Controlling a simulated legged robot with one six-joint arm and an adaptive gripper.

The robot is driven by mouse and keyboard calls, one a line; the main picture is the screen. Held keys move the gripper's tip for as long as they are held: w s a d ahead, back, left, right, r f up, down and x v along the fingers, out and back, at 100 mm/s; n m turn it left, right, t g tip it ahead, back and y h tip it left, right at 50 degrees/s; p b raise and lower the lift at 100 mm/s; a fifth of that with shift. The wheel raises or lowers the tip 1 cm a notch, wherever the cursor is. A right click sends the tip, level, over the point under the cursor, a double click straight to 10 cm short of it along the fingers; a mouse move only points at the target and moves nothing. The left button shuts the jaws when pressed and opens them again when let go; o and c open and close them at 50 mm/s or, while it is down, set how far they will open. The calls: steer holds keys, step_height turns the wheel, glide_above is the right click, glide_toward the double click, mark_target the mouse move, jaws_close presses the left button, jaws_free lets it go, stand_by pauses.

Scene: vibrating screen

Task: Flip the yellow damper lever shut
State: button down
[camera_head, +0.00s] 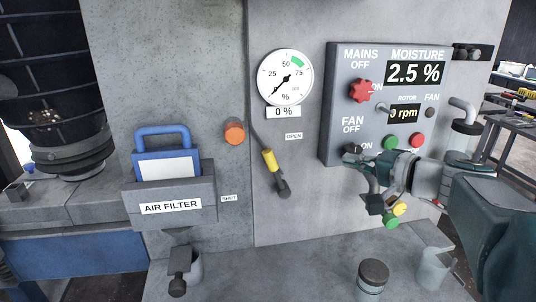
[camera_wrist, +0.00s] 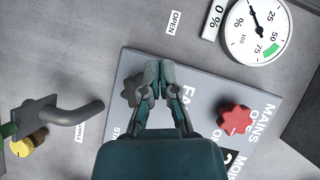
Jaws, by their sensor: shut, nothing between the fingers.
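The damper lever (camera_head: 268,160) has a yellow grip on a thin grey rod with a dark end. It slants down to the right on the grey wall below the round gauge, near the OPEN label (camera_head: 293,135). The SHUT label (camera_head: 229,198) is lower left. My gripper (camera_head: 360,166) is to the lever's right, apart from it, in front of the control panel's lower part. In the wrist view my gripper (camera_wrist: 158,72) is shut and empty, close to a dark panel knob. The yellow grip is not seen there; the OPEN label (camera_wrist: 173,22) is.
The control panel (camera_head: 340,110) has a red knob (camera_head: 361,91) and several buttons. The gauge (camera_head: 286,77) reads about 0 %. An orange knob (camera_head: 234,131) and the air filter box (camera_head: 170,207) are left of the lever. Cups stand on the ledge below. The wall between lever and panel is clear.

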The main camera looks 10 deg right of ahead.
mark_target(275, 171)
steer(key=w+a+f, duration=0.3)
steer(key=w+a, duration=0.6)
steer(key=a, duration=0.1)
steer(key=shift+a, duration=0.35)
